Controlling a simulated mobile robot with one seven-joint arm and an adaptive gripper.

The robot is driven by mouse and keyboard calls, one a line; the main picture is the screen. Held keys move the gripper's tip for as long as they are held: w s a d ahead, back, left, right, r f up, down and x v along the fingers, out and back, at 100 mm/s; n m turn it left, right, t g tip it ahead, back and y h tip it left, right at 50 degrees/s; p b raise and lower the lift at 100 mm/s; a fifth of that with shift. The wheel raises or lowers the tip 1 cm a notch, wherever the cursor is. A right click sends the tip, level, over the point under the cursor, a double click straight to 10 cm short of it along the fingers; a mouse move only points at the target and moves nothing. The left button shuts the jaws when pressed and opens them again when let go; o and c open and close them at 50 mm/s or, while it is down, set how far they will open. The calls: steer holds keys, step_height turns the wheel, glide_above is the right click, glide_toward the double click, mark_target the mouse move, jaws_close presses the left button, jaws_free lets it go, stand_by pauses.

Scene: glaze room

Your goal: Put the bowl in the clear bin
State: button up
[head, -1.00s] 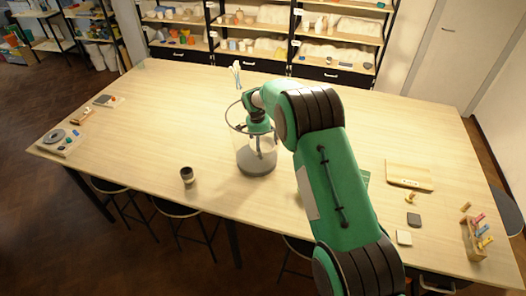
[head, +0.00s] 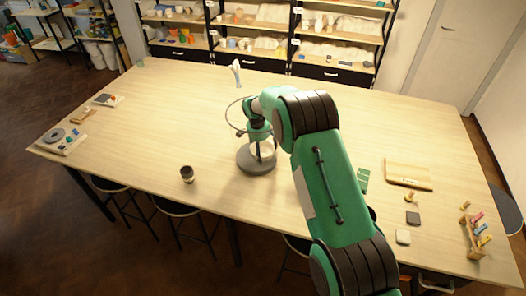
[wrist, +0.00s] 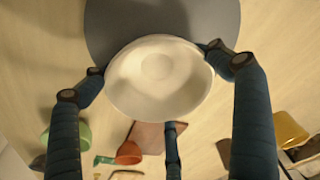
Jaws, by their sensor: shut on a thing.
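The bowl (wrist: 158,78) is cream-white and shallow, and in the wrist view it sits between the fingers of my gripper (wrist: 160,85). My gripper is shut on its rim. The grey base shows behind the bowl in the wrist view (wrist: 110,30). The bin's walls are hard to see, and I cannot tell whether the bowl touches the base.
A dark cup (head: 187,174) stands left of the bin. A wooden board (head: 408,173), small tiles (head: 413,218) and a tool rack (head: 473,240) are at the right. A pale tool-like object (head: 236,73) is behind. The table's middle left is clear.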

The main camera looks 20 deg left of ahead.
steer(key=shift+f, duration=0.1)
steer(key=o, duration=1.1)
step_height(320, 180, up, 12)
steer(key=s+a, duration=0.1)
steer(key=shift+s+b, duration=0.35)
steer(key=shift+b, duration=0.1)
stand_by(0.4)
